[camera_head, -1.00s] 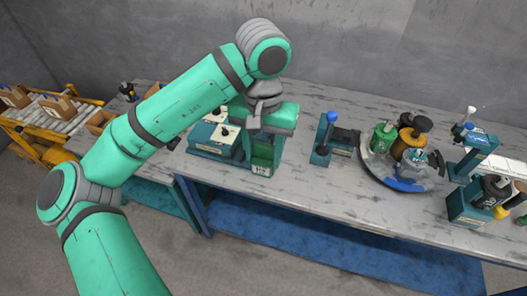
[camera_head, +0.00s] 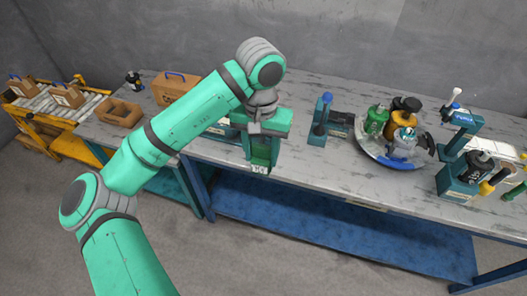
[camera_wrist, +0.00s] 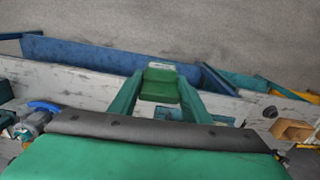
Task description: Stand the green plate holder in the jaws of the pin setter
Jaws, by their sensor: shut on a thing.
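My gripper (camera_head: 261,158) is shut on the green plate holder (camera_head: 261,149), which hangs upright between the two teal fingers in the head view. A pale label shows at its lower end. In the wrist view the plate holder (camera_wrist: 160,86) sits between the fingertips of my gripper (camera_wrist: 160,98). In the head view the pair is over the front part of the bench; I cannot tell its exact height. A teal fixture (camera_head: 321,119) with a blue-knobbed lever and a dark block stands to the right. No readable label shows which fixture is the pin setter.
A round tray (camera_head: 372,158) with several motor parts lies right of the fixture. Teal stations (camera_head: 466,128) stand at the far right. A cardboard box (camera_head: 175,88) and an open bin (camera_head: 118,112) are at the left. Bare bench (camera_head: 310,165) lies between holder and tray.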

